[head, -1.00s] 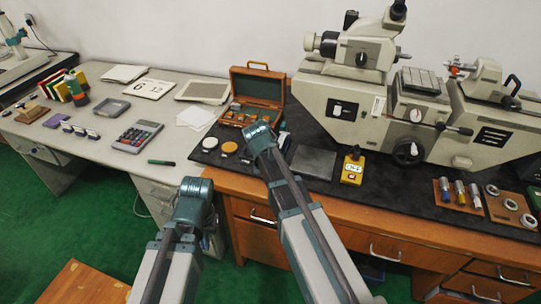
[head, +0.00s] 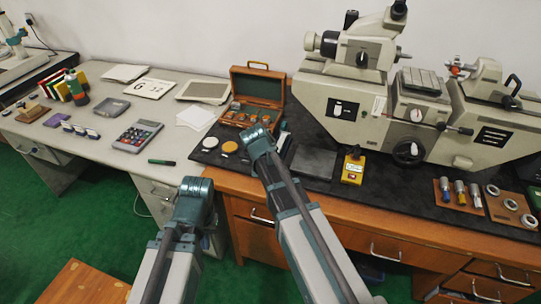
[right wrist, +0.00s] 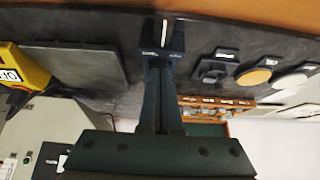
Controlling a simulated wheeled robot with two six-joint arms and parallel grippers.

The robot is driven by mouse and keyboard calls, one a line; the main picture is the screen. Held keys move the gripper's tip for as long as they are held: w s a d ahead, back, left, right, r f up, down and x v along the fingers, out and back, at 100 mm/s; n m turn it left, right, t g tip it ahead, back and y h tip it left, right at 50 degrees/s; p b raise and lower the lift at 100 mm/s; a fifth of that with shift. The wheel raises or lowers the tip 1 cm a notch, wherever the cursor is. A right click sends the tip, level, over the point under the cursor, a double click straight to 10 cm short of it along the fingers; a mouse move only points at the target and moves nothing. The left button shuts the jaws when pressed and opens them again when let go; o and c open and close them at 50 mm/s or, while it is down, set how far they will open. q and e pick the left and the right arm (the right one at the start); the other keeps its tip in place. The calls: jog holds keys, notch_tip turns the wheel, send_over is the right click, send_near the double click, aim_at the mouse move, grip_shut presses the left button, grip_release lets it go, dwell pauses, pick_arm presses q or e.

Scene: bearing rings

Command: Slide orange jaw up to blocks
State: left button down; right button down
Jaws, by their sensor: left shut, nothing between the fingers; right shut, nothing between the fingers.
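An orange-red part (head: 456,66) sits on the right-hand head of the grey measuring machine (head: 375,115); I cannot tell for sure that it is the orange jaw. My right gripper (right wrist: 160,78) is shut and empty above the dark mat. A dark block with a white stripe (right wrist: 166,38) lies just beyond its fingertips; I cannot tell whether they touch. In the head view my right arm hides its fingers. My left gripper (head: 195,190) is low at the table front, shut, its fingertips unclear.
An orange disc (right wrist: 258,75), a white disc (right wrist: 290,80) and a dark holder (right wrist: 215,68) lie beside the right gripper. A yellow box (head: 353,168) and a grey plate (head: 314,162) are on its other side. Rings (head: 511,205) lie far right.

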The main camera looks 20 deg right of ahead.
jog(key=r+p, duration=0.2)
jog(key=s+r+p, duration=0.1)
jog(key=r+p, duration=0.1)
jog(key=shift+a+r, duration=0.1)
jog(key=shift+a, duration=0.2)
dwell(0.4)
jog(key=s+a+f+n+g, duration=0.1)
jog(key=s+a+n+g, duration=0.1)
jog(key=s, duration=0.6)
jog(key=s+a+f+n+g+y, duration=0.1)
jog(key=s+a+n, duration=0.4)
jog(key=s+a, duration=0.1)
jog(key=s+a+f+n+g+y, duration=0.1)
jog(key=s+a+n+g, duration=0.1)
jog(key=s+a, duration=0.3)
jog(key=s+n, duration=0.1)
jog(key=s, duration=0.3)
jog(key=shift+s+f+n+g, duration=0.25)
jog(key=shift+s+n+g, duration=0.05)
